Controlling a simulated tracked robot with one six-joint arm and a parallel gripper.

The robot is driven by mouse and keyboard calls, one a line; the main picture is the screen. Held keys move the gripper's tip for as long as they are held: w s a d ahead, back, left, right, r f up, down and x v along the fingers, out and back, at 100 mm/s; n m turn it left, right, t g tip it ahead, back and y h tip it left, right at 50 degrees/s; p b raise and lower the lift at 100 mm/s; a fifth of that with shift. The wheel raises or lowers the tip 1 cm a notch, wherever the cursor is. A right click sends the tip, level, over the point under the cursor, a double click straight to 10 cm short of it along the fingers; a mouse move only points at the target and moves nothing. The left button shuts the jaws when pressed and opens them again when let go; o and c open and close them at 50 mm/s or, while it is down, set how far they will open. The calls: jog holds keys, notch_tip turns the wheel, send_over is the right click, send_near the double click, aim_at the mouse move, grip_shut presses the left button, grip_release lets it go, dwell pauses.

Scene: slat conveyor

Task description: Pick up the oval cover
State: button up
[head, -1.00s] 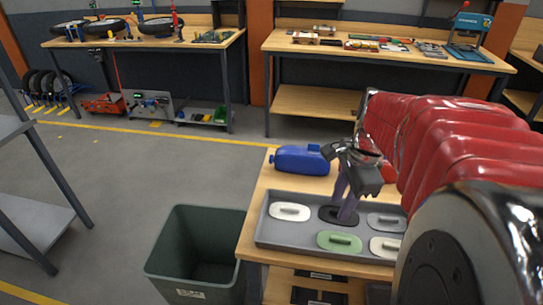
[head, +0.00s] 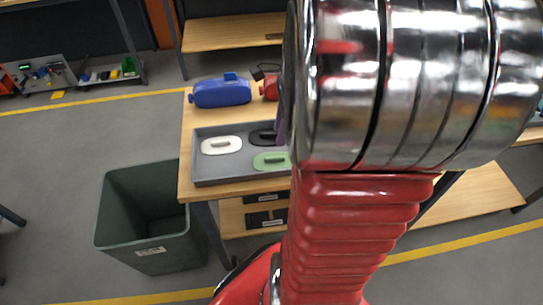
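A grey tray (head: 203,171) lies on a wooden workbench with handled, rounded covers in it. A white cover (head: 221,145) is at the left, a dark cover (head: 261,137) at the back middle and a green cover (head: 271,161) at the front. I cannot tell from their outlines which one is the oval cover. My gripper (head: 283,122) is mostly hidden behind my arm; a purplish finger shows at the right end of the dark cover. I cannot see whether it touches or grips it. My arm hides the right part of the tray.
A blue jug (head: 221,92) lies behind the tray, with a red object (head: 269,88) to its right. A dark green bin (head: 150,215) stands on the floor left of the bench (head: 189,187). The floor further left is open.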

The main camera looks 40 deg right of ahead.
send_over(275, 157)
jog(key=shift+s+d+f, duration=0.15)
jog(key=shift+f, duration=1.1)
jog(key=shift+s+d+f, duration=0.15)
jog(key=shift+f, duration=1.1)
jog(key=shift+w+a+f, duration=0.1)
jog(key=shift+f, duration=1.2)
jog(key=shift+w+a+f, duration=0.1)
jog(key=shift+f, duration=1.2)
jog(key=shift+c, duration=0.3)
grip_shut()
